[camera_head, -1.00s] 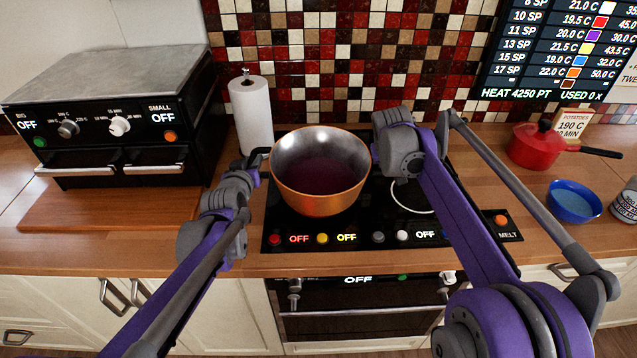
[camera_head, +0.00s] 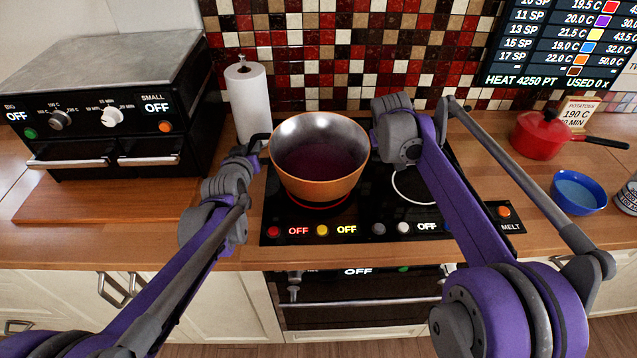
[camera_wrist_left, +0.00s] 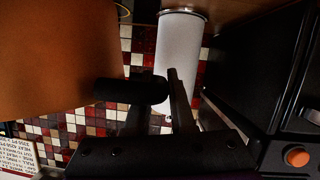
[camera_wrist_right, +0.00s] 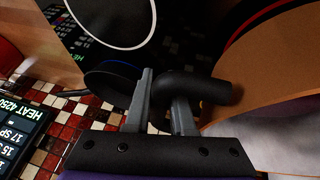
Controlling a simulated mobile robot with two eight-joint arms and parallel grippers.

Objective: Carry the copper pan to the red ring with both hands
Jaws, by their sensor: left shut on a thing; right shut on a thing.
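The copper pan (camera_head: 318,165) is upright over the left part of the black cooktop, with dark purple contents inside. A red ring (camera_head: 318,206) shows as an arc just below the pan's base; the rest is hidden by the pan. The pan looks slightly raised above it. My left gripper (camera_wrist_left: 155,92) is shut on the pan's dark left handle (camera_head: 257,139). My right gripper (camera_wrist_right: 163,88) is shut on the opposite dark handle (camera_wrist_right: 205,92); in the head view my right wrist hides that handle.
A white paper roll (camera_head: 248,103) stands close behind the left handle. A black oven (camera_head: 110,105) is at left. A white ring (camera_head: 413,186) marks the cooktop's right part. A red pot (camera_head: 541,136) and a blue bowl (camera_head: 578,192) stand farther right. The tiled wall is behind.

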